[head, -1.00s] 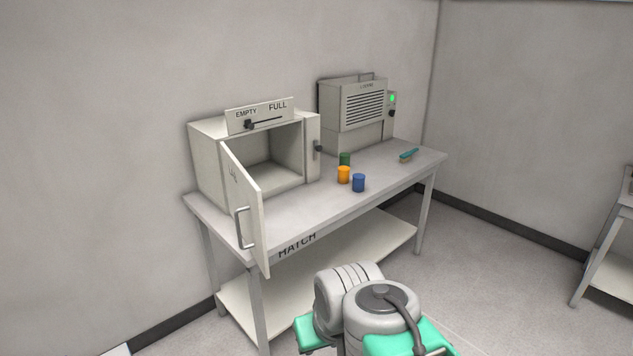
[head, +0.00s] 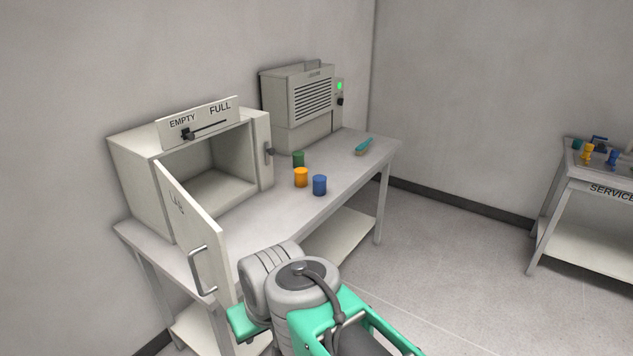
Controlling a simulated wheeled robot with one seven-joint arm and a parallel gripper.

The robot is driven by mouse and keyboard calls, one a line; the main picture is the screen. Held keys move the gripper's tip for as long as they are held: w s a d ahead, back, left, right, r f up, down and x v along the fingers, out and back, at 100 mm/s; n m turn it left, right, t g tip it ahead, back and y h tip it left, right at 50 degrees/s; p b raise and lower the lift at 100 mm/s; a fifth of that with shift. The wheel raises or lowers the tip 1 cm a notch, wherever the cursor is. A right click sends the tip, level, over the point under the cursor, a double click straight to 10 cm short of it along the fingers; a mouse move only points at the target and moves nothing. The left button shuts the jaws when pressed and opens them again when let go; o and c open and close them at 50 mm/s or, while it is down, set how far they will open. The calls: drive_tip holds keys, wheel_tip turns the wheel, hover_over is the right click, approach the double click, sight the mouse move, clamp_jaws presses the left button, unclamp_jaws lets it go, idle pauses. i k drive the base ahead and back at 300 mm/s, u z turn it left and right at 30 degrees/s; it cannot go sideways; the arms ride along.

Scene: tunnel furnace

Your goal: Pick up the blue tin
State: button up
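The blue tin (head: 320,185) stands upright on the table (head: 345,180), near its front edge. An orange tin (head: 301,177) stands just left of it, and a green tin (head: 298,159) stands behind. My grey and green arm shows at the bottom of the head view, in front of the table. My gripper itself is not visible. The blue tin is in plain view with nothing in front of it.
An open box with its door (head: 192,230) swung forward stands at the table's left. A vented machine (head: 298,105) with a green light stands behind. A service table (head: 580,190) with several items stands far right.

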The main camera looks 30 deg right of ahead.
sight(319, 181)
drive_tip(key=z, duration=0.45)
drive_tip(key=i, duration=0.55)
drive_tip(key=z, duration=2.1)
drive_tip(key=i, duration=2.45)
drive_tip(key=u, duration=4.6)
drive_tip(key=i, duration=0.4)
drive_tip(key=u, duration=0.1)
